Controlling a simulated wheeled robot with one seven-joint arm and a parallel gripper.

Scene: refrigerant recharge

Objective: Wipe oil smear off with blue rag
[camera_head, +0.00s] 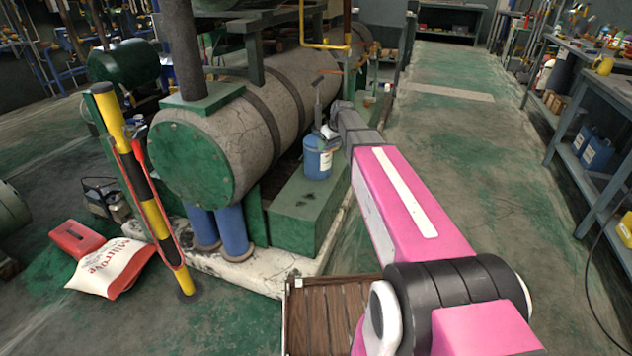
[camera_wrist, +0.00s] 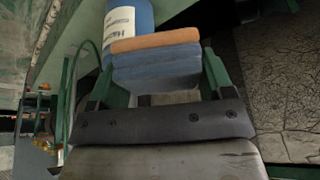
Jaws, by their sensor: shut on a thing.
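My gripper (camera_wrist: 158,75) is shut on a blue block-like thing with an orange-brown edge, which I take to be the folded blue rag (camera_wrist: 155,66). The rag fills the space between the two green fingers. In the head view my gripper (camera_head: 329,131) is at the end of my outstretched pink arm, just above or beside a blue can; I cannot tell whether they touch. The rag is not clear in that view. I cannot make out an oil smear in either view.
The blue can (camera_head: 318,160) with a white label stands on a green block (camera_head: 304,205) beside a large grey tank (camera_head: 235,125). A yellow-black post (camera_head: 150,205), a white sack (camera_head: 110,267) and a red box (camera_head: 76,238) are at left. The aisle (camera_head: 460,130) is clear; a workbench (camera_head: 600,85) lines the right.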

